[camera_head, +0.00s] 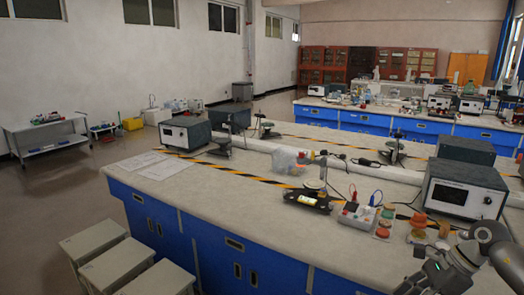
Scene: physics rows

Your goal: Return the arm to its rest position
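My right arm comes in at the bottom right corner, over the front edge of the lab bench (262,205). Its dark gripper (424,281) points down and left and is partly cut off by the bottom edge of the picture. The fingertips are too dark and cropped to tell whether they are open or shut, and I see nothing clearly held. My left arm and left gripper are not in view.
A meter box (463,192) stands close behind my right arm. Near it are small red parts (382,233) and a board with knobs and leads (358,213). A black device (307,200) lies further left. Stools (118,263) stand at the bench's left.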

